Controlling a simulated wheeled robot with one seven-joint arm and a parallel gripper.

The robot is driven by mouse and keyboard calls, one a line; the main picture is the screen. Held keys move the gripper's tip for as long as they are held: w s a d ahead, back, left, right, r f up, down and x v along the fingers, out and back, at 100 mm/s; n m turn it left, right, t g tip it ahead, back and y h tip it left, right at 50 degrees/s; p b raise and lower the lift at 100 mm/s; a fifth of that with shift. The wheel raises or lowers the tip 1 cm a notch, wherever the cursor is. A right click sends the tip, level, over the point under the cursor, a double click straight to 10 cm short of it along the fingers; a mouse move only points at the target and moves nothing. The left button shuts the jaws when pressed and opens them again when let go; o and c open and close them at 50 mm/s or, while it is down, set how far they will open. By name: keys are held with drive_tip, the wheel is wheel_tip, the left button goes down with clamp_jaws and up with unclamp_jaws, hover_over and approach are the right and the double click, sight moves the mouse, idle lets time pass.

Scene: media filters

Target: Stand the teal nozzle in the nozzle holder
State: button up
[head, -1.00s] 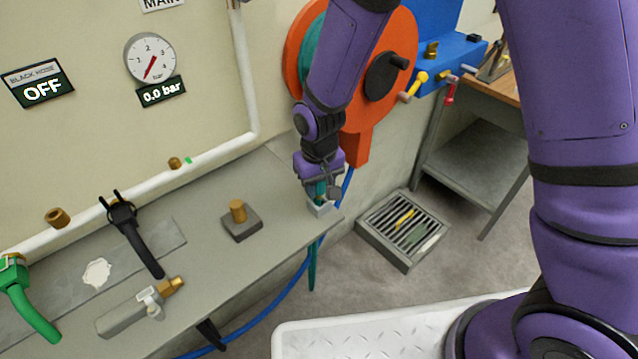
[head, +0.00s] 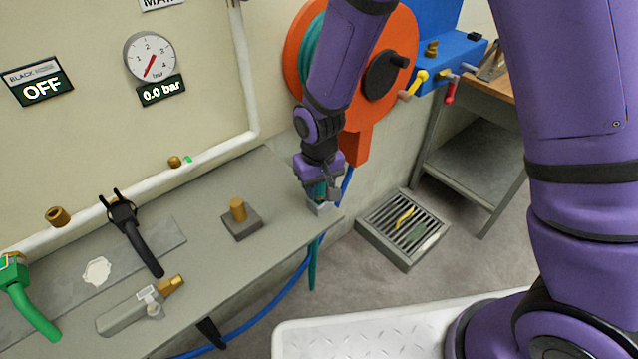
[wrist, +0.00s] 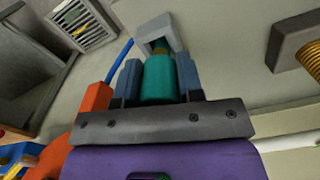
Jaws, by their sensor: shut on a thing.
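The teal nozzle (wrist: 159,78) is between the two fingers of my gripper (wrist: 158,82), which is shut on it. In the wrist view its brass-coloured tip end reaches into the opening of the grey nozzle holder (wrist: 158,32). In the head view my gripper (head: 320,188) points down over the holder (head: 322,208), at the right end of the bench. The nozzle is mostly hidden there by my gripper. I cannot tell how deep the nozzle sits or whether it touches the bottom.
A brass fitting on a grey block (head: 241,222) stands left of the holder on the bench (head: 205,290). A black-handled tool (head: 135,235) and a grey valve piece (head: 140,307) lie further left. A blue hose (head: 275,308) hangs below. An orange reel (head: 400,60) is behind my arm.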

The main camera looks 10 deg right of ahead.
drive_tip(key=shift+f, duration=1.2)
drive_tip(key=o, duration=1)
